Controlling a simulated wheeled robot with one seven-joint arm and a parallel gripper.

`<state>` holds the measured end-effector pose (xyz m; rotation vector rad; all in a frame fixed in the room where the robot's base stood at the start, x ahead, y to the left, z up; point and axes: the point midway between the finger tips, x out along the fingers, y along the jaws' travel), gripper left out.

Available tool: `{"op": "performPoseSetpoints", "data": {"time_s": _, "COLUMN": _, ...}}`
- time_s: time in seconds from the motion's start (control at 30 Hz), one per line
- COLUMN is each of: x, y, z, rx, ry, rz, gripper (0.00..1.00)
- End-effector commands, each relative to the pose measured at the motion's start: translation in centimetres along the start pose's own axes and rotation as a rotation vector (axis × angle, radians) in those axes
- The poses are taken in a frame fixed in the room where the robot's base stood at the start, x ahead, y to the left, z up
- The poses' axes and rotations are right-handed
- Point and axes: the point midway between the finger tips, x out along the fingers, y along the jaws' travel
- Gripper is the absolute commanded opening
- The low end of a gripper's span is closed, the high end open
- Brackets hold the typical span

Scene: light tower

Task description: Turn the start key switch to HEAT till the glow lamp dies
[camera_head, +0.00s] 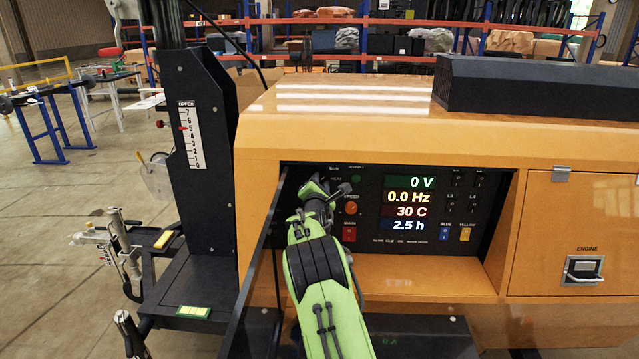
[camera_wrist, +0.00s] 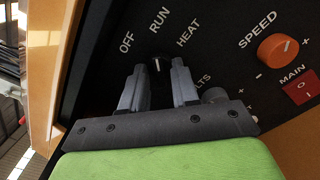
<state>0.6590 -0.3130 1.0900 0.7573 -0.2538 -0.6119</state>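The start key switch (camera_wrist: 157,67) is a small dark knob with a white mark on the black panel in the wrist view, below the labels OFF, RUN and HEAT. Its mark points roughly toward RUN. My gripper (camera_wrist: 159,80) is open, one finger on each side of the switch, with gaps visible; I cannot tell the depth between fingertips and switch. In the head view my gripper (camera_head: 320,190) is at the panel's left part and hides the switch.
The orange SPEED knob (camera_wrist: 278,50) and red MAIN switch (camera_wrist: 302,87) lie right of the key switch. A grey knob (camera_wrist: 214,95) sits close by the right finger. The display (camera_head: 410,204) reads 0 V, 0.0 Hz, 30 C, 2.5 h. The orange housing (camera_head: 400,140) surrounds the recessed panel.

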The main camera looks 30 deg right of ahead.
Motion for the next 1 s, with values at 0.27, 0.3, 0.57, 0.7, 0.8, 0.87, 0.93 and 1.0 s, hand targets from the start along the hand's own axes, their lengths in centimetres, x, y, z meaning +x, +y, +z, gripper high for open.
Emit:
{"op": "performPoseSetpoints", "data": {"time_s": 0.27, "x": -0.02, "y": -0.02, "z": 0.00, "rx": 0.003, "ry": 0.000, "rz": -0.001, "gripper": 0.00}}
{"op": "performPoseSetpoints", "data": {"time_s": 0.3, "x": -0.02, "y": -0.03, "z": 0.00, "rx": 0.006, "ry": 0.000, "rz": -0.001, "gripper": 0.00}}
{"op": "performPoseSetpoints", "data": {"time_s": 0.57, "x": -0.04, "y": -0.11, "z": -0.09, "rx": 0.093, "ry": -0.001, "rz": 0.000, "gripper": 0.00}}
{"op": "performPoseSetpoints", "data": {"time_s": 0.7, "x": -0.04, "y": -0.19, "z": -0.18, "rx": 0.191, "ry": -0.001, "rz": 0.000, "gripper": 0.00}}
{"op": "performPoseSetpoints", "data": {"time_s": 0.8, "x": -0.03, "y": -0.20, "z": -0.19, "rx": 0.276, "ry": -0.001, "rz": 0.000, "gripper": 0.00}}
{"op": "performPoseSetpoints", "data": {"time_s": 0.87, "x": -0.03, "y": -0.19, "z": -0.19, "rx": 0.330, "ry": -0.001, "rz": 0.001, "gripper": 0.00}}
{"op": "performPoseSetpoints", "data": {"time_s": 0.93, "x": -0.03, "y": -0.20, "z": -0.16, "rx": 0.390, "ry": -0.001, "rz": 0.000, "gripper": 0.00}}
{"op": "performPoseSetpoints", "data": {"time_s": 1.0, "x": -0.03, "y": -0.21, "z": -0.13, "rx": 0.449, "ry": -0.002, "rz": 0.000, "gripper": 0.00}}
